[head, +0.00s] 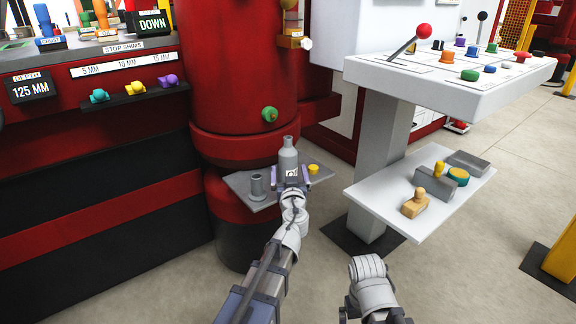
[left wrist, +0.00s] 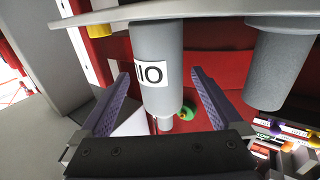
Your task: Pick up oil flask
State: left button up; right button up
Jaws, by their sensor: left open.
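The oil flask (head: 288,160) is a grey bottle with a narrow neck and a white label. It stands upright on a small grey shelf (head: 238,184) fixed to the red column. My left gripper (head: 292,176) is open at the near side of the flask. In the left wrist view, which is upside down, the flask (left wrist: 157,48) shows between the two spread fingers of the left gripper (left wrist: 157,80), with visible gaps at both sides.
A grey cup-like cylinder (head: 257,187) stands left of the flask, and a small yellow piece (head: 313,169) right of it. A green-tipped knob (head: 269,114) juts from the red column (head: 240,80) above. A white console (head: 460,80) with a lower shelf (head: 385,200) stands at right.

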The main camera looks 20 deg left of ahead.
aim_at(288, 164)
pick_arm(q)
jog(key=x, duration=0.3)
jog(key=shift+w+a+r, duration=0.1)
jog(key=shift+w+r, duration=0.1)
jog(key=shift+w, duration=0.15)
jog(key=shift+c, duration=0.4)
grip_shut()
